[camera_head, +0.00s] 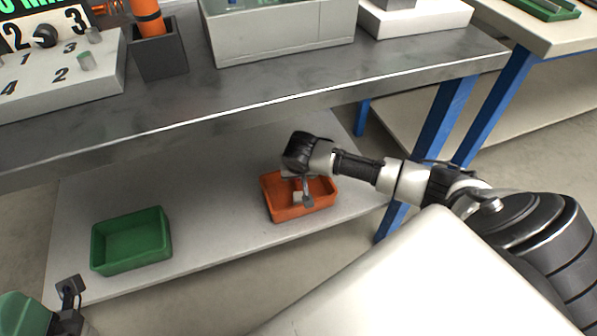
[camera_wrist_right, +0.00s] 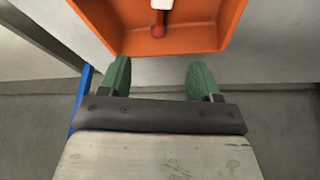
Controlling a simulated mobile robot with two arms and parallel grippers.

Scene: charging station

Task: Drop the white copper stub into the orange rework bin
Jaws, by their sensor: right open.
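The orange rework bin (camera_head: 322,201) sits on the lower shelf, and it fills the top of the right wrist view (camera_wrist_right: 188,42). The white stub (camera_wrist_right: 162,4), with a reddish rounded end, shows over the bin's inside at the top edge of the right wrist view, partly cut off. I cannot tell whether it touches the bin floor. My right gripper (camera_head: 302,192) is over the bin in the head view.
A green bin (camera_head: 132,241) stands on the same shelf (camera_head: 215,225) at the left, empty. The metal worktop (camera_head: 270,90) is above, with a numbered block (camera_head: 60,75), a dark holder (camera_head: 158,52) and a grey box (camera_head: 283,40). Blue legs (camera_head: 440,120) stand at the right.

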